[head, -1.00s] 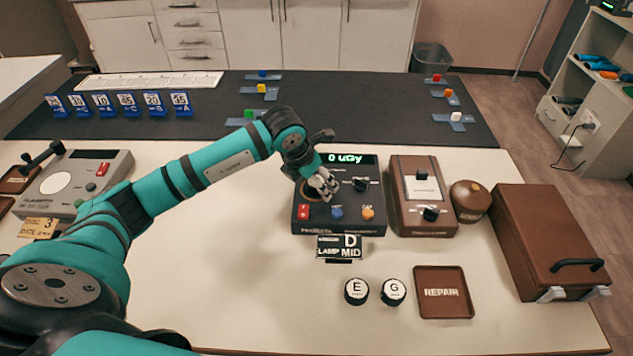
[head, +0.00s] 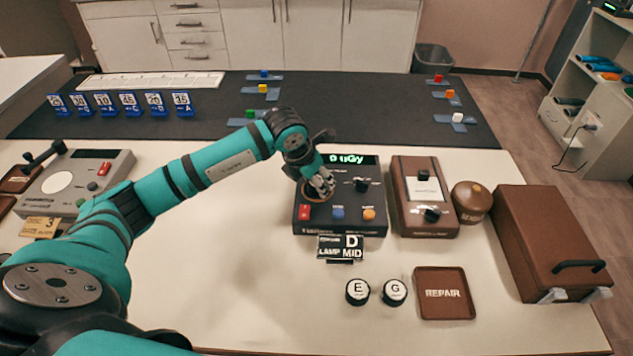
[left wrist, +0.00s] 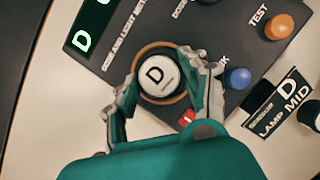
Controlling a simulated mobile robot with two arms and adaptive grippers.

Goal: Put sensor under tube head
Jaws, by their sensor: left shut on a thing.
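A round white-topped puck marked D (left wrist: 158,75) sits in the orange-rimmed round well of a dark meter (head: 352,215) with a lit green display. My left gripper (head: 319,190) reaches down over that well. In the left wrist view its fingers (left wrist: 162,80) are shut on the sides of the D puck. In the head view the fingers mostly hide the puck. I cannot pick out a tube head in these views. My right gripper is out of view.
A tag reading D LAMP MID (head: 340,247) stands before the meter. Pucks E (head: 357,291) and G (head: 394,292) and a REPAIR tray (head: 445,293) are nearer. A brown box with knobs (head: 424,200) and a brown case (head: 548,240) stand right.

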